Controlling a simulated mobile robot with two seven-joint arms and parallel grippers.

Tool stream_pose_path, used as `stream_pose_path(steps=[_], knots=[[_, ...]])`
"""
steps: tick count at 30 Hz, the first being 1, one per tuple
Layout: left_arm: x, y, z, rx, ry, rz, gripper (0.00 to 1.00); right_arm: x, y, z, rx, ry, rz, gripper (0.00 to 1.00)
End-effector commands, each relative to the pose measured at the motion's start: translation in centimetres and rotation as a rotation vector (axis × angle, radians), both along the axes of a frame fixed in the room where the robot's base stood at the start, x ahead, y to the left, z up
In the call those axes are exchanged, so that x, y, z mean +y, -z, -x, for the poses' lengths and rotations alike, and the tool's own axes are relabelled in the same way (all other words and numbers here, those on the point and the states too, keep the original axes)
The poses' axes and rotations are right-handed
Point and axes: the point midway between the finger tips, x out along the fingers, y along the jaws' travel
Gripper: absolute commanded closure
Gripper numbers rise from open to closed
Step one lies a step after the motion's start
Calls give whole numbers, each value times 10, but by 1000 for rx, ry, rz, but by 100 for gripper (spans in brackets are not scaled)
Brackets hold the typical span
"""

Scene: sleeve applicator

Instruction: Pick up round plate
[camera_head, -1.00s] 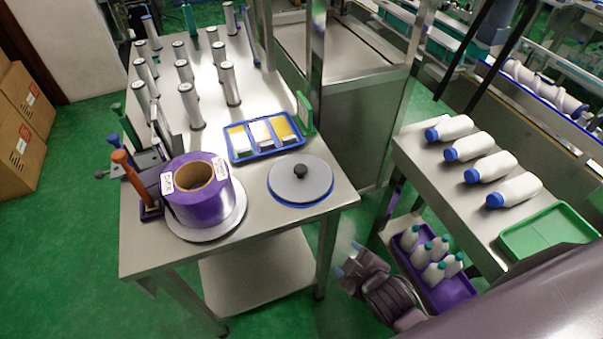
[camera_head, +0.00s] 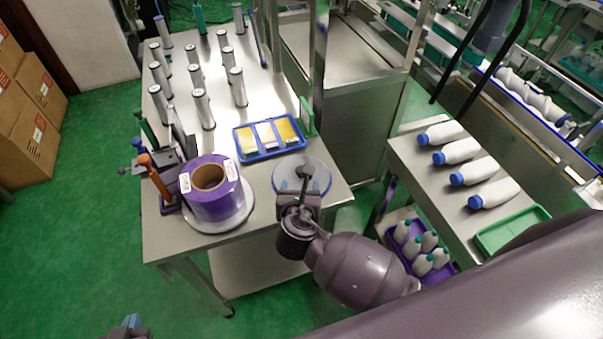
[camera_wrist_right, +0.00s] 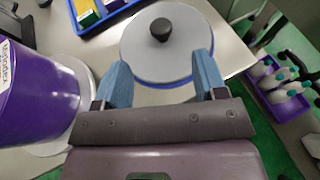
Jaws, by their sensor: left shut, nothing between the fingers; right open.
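The round grey plate (camera_head: 320,176) with a black knob (camera_head: 305,170) lies on the steel table at its front right corner. In the right wrist view the plate (camera_wrist_right: 185,58) is just ahead of my right gripper (camera_wrist_right: 163,72), its knob (camera_wrist_right: 161,29) upright near the middle. My right gripper is open and empty, its blue fingers spread at the plate's near edge. In the head view my right gripper (camera_head: 299,200) partly hides the plate. My left gripper (camera_head: 130,323) is shut and empty, low at the bottom left, away from the table.
A purple label roll (camera_head: 212,200) stands left of the plate. A blue tray (camera_head: 240,150) with yellow and white items lies behind the plate. Several silver cylinders (camera_head: 238,88) stand further back. A side table (camera_head: 425,165) at the right holds white bottles and a green tray (camera_head: 512,228).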

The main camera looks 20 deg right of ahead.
Motion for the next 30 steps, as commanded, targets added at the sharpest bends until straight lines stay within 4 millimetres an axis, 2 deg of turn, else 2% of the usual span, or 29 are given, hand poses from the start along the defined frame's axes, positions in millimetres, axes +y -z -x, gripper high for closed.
stream_pose_path(steps=[9,17,25,30], knots=[[-2,2,-3,-6,0,2,100,-14,17,-37,0,-1,5,35],[-2,1,-5,-9,1,3,100,-19,25,-50,0,0,3,35],[-2,4,-5,-10,1,3,100,-28,43,-79,0,1,3,35],[-2,4,-6,-11,2,3,100,-31,47,-87,0,1,1,35]])
